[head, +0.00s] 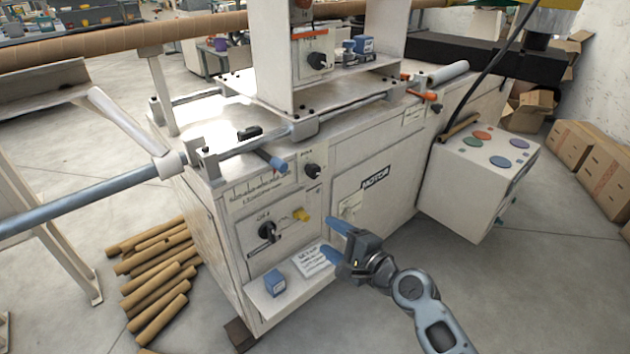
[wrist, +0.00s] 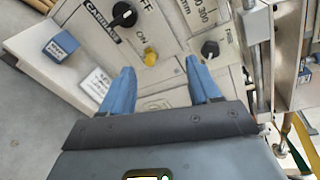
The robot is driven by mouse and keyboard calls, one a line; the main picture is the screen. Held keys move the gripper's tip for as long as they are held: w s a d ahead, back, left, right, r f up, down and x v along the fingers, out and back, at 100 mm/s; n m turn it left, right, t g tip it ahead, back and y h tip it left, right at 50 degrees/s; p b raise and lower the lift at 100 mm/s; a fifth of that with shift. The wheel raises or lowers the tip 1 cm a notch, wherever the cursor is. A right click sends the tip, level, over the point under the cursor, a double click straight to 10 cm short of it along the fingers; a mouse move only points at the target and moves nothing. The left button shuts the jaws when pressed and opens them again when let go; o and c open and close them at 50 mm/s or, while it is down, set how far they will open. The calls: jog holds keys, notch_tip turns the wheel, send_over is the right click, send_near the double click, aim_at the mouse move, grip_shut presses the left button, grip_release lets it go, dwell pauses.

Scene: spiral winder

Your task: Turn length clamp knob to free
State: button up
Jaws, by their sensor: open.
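A small black knob (head: 312,170) is on the white front panel, right of the length scale; it looks like the length clamp knob. In the wrist view the black knob (wrist: 209,49) is just beyond the right fingertip, with small lettering beside it. Which way it points is hard to tell. My gripper (head: 333,239) is open and empty, in front of the panel, below and right of the knob. In the wrist view my gripper (wrist: 160,68) shows two blue fingers spread apart toward the panel, apart from the knob.
A yellow knob (head: 301,214) and a larger black carriage switch (head: 268,231) are on the panel. A ledge below holds a blue box (head: 275,281) and a card (head: 310,260). A blue-tipped lever (head: 271,160) sticks out above. A control box (head: 478,185) stands right.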

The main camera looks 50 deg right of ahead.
aim_at(315, 173)
jog(key=shift+w+d+r+m+t+b, duration=0.35)
jog(key=shift+w+d+r+m, duration=0.5)
jog(key=shift+w+d, duration=1.25)
jog(key=shift+w+d+r+m+t+b, duration=0.35)
jog(key=shift+w+d+r+m, duration=0.5)
jog(key=shift+w+d, duration=1.3)
jog(key=shift+w+d+r+m+t+b, duration=0.4)
jog(key=shift+w+d+m, duration=0.85)
jog(key=shift+w, duration=1.45)
jog(key=shift+d+r+n, duration=0.2)
jog(key=shift+n, duration=0.05)
jog(key=shift+c, duration=0.3)
jog(key=c, duration=1)
